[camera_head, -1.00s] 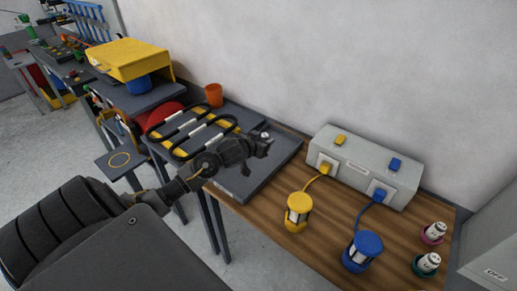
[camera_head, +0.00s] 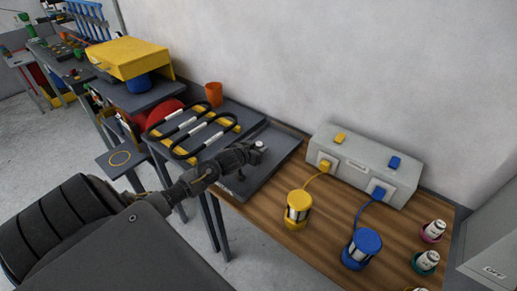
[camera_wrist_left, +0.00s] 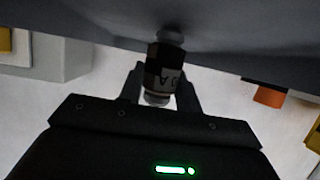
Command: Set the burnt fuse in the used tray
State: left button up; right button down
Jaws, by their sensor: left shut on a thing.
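My left gripper (camera_head: 254,154) is over the flat dark grey tray (camera_head: 275,178) at the left end of the wooden bench. In the head view only a pale end of the fuse (camera_head: 259,144) shows at the gripper's tip. My right gripper is out of view.
A grey box (camera_head: 365,170) stands against the wall, wired to a yellow holder (camera_head: 298,210) and a blue holder (camera_head: 362,250). Two white fuses (camera_head: 433,231) stand at the right. Black cables on a rack (camera_head: 190,135) and an orange cup (camera_head: 214,94) are beyond the tray.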

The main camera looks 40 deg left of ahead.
pick_arm(q)
jog(key=shift+f, duration=0.15)
jog(key=o, duration=1)
jog(key=shift+c, duration=0.2)
jog(key=v, duration=1.2)
